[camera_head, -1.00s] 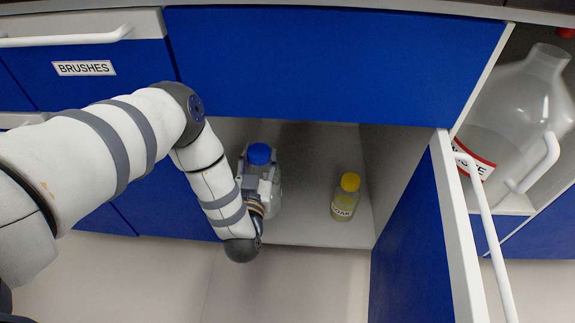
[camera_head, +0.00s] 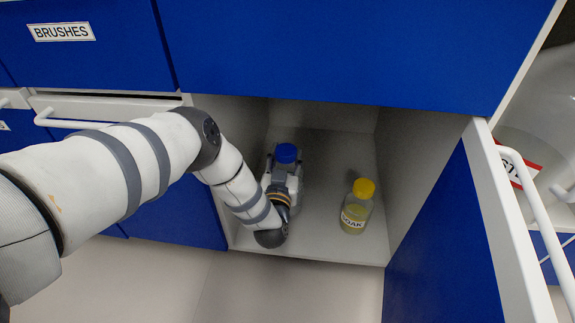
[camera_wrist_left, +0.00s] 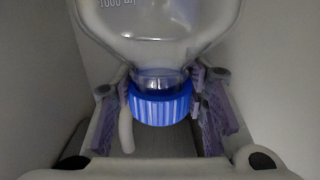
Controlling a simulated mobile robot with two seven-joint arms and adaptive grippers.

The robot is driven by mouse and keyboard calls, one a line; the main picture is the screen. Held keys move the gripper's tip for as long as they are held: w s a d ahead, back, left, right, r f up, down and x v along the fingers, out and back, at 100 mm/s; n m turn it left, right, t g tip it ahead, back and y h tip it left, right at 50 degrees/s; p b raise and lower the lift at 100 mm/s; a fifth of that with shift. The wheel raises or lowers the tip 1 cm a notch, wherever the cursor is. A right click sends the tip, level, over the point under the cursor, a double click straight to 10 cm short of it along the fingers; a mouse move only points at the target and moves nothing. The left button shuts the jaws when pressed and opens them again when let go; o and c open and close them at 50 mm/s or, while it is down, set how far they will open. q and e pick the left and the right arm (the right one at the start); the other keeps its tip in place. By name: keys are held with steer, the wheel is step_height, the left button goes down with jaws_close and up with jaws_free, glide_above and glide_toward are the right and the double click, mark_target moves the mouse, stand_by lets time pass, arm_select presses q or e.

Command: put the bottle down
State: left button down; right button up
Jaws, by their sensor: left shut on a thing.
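The bottle is clear glass with a blue cap (camera_head: 287,153). It stands upright inside the open cabinet, at the left of the compartment, in the head view. In the left wrist view the bottle (camera_wrist_left: 165,30) shows its shoulder and neck, with the blue cap towards the fingers. My left gripper (camera_head: 284,180) is shut on the bottle, with a finger on each side of its neck in the left wrist view (camera_wrist_left: 163,100). The arm hides much of the bottle in the head view, and I cannot tell whether its base touches the shelf. My right gripper is not in view.
A yellow-capped bottle labelled SOAK (camera_head: 356,210) stands to the right on the cabinet floor (camera_head: 325,240). The open blue door (camera_head: 450,245) bounds the right side. A large clear jug (camera_head: 545,115) is farther right. A drawer labelled BRUSHES (camera_head: 63,32) is upper left.

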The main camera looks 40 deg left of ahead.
arm_select(q)
steer(key=shift+f+b, duration=0.35)
steer(key=shift+f, duration=0.65)
steer(key=c, duration=1)
jaws_free()
steer(key=shift+f, duration=0.1)
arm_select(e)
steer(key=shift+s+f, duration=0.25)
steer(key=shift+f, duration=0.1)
arm_select(q)
steer(key=shift+o, duration=0.2)
steer(key=shift+s+r, duration=0.1)
steer(key=shift+r, duration=0.25)
steer(key=p+v, duration=0.4)
steer(key=v, duration=0.8)
steer(key=shift+f, duration=0.2)
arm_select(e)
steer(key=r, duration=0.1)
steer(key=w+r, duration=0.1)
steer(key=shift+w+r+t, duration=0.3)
